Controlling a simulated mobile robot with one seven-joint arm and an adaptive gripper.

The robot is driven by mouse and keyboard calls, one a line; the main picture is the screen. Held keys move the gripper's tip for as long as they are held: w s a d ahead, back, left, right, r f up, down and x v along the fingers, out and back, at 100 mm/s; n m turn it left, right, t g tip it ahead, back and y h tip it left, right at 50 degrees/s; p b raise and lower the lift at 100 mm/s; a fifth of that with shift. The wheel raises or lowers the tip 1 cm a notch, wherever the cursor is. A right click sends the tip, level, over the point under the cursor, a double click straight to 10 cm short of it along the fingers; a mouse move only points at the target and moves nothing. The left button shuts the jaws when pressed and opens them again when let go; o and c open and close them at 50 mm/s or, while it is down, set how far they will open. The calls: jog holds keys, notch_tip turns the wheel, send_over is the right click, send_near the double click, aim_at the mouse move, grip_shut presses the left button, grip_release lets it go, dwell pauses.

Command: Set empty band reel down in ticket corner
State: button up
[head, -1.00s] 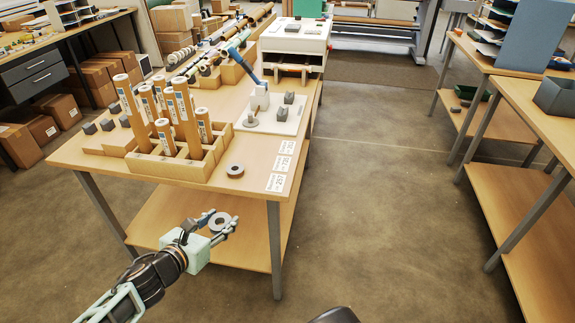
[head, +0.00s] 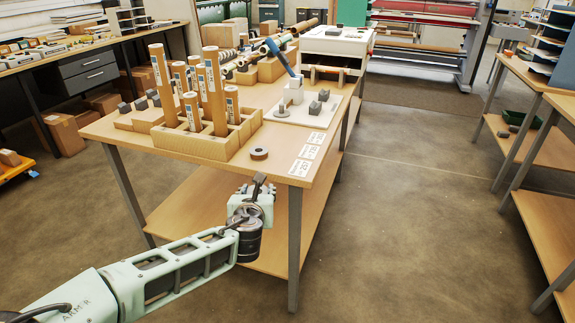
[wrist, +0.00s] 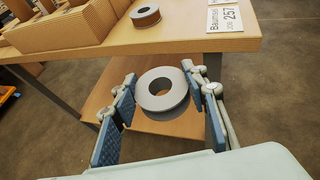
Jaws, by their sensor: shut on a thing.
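The empty band reel, a grey ring with an open centre, is between the fingers of my gripper (wrist: 168,90) in the wrist view, and its rim (wrist: 145,92) shows clearly there. My gripper is shut on it. In the head view my gripper (head: 254,192) is in front of the table's front edge, below the top, and largely hides the reel. The ticket corner is the table's front right corner, with several white printed tickets (head: 307,152) in a row. One ticket also shows in the wrist view (wrist: 226,18), beyond the reel.
A dark reel with a brown band (head: 259,153) lies on the table top (head: 275,165), left of the tickets. A wooden rack (head: 205,143) of upright tubes stands farther left. Behind the tickets is a white plate (head: 290,110) with grey blocks. A table leg (head: 293,240) stands right of my gripper.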

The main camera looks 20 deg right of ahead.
jog(key=shift+w+d+r+n+t+y+b, duration=0.1)
jog(key=shift+w+d+n+y+b, duration=0.25)
jog(key=shift+b, duration=0.3)
jog(key=shift+w+f+n+t+y+b, duration=0.1)
jog(key=shift+n+y+b, duration=0.2)
jog(key=shift+y+b, duration=0.25)
jog(key=shift+w+d+r+n+t+y+b, duration=0.1)
jog(key=shift+w+d+n+y+b, duration=0.2)
jog(key=shift+b, duration=0.45)
jog(key=d+n+y+b, duration=0.1)
jog(key=b, duration=0.2)
jog(key=shift+w+r, duration=0.1)
jog(key=shift+r, duration=0.3)
jog(key=shift+d+r, duration=0.1)
